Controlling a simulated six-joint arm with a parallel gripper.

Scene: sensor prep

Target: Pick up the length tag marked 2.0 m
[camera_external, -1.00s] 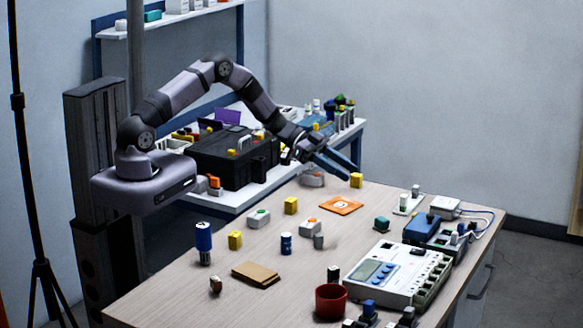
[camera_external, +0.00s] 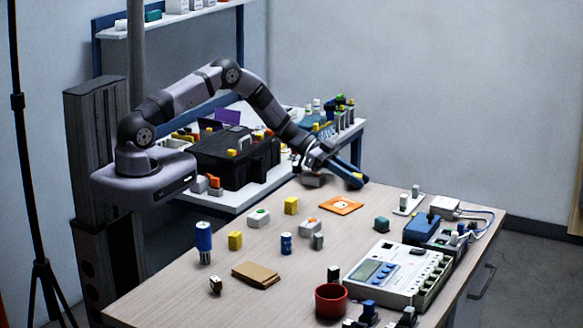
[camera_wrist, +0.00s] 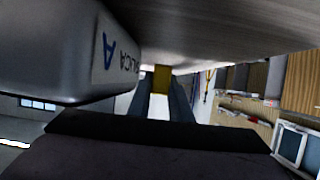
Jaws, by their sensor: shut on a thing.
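My gripper (camera_external: 354,180) is low at the far edge of the wooden table. It is shut on a small yellow block (camera_external: 357,183), partly hidden by the fingers. In the wrist view the yellow block (camera_wrist: 162,79) sits between the two dark fingertips, close to the table surface. Two similar yellow blocks stand on the table, one near its middle (camera_external: 291,205) and one farther left (camera_external: 235,240). I cannot read a 2.0 m marking on any of them.
A pale rounded object with lettering (camera_wrist: 85,55) is close beside my gripper in the wrist view. An orange square (camera_external: 341,205) lies near my gripper. A red cup (camera_external: 331,301) and a grey instrument (camera_external: 383,276) stand toward the front and right.

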